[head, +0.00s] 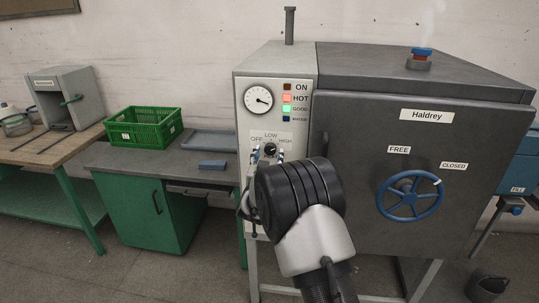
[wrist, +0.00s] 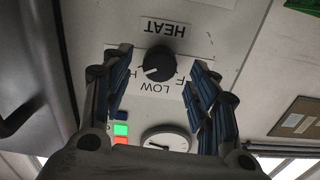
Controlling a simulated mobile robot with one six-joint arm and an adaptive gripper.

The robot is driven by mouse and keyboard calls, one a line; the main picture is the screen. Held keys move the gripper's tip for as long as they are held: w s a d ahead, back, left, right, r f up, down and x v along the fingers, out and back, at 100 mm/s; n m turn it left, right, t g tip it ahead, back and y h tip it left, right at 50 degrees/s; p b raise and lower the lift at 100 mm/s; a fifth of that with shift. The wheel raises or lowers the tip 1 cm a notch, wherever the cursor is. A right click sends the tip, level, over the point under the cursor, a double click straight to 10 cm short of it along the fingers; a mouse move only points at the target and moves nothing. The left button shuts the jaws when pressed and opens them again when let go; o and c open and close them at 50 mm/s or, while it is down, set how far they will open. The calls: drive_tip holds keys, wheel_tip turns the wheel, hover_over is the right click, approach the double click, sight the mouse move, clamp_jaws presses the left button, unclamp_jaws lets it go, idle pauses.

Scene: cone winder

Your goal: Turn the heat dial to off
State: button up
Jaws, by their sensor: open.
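The heat dial (head: 270,150) is a round black knob on the pale control panel (head: 243,125), with OFF at its left, LOW above and HIGH at its right. In the wrist view the panel is upside down, and the dial (wrist: 159,62) sits between the fingers under the word HEAT. Its white mark appears to point between LOW and HIGH. My gripper (head: 266,158) is in front of the panel. In the wrist view my gripper (wrist: 161,58) is open, with one blue-padded finger on each side of the dial and visible gaps. The OFF label is partly hidden by a finger.
A gauge (head: 258,98) and lamps (head: 287,99) sit above the dial; HOT and GOOD are lit. The grey oven door (head: 350,150) with a blue handwheel (head: 410,198) is at right. A green crate (head: 144,128) and a blue-grey tray (head: 208,140) are on the left bench.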

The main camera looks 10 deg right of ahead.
sight(270, 151)
drive_tip(key=shift+x, duration=1.6)
drive_tip(key=shift+c, duration=0.5)
drive_tip(key=c, duration=1)
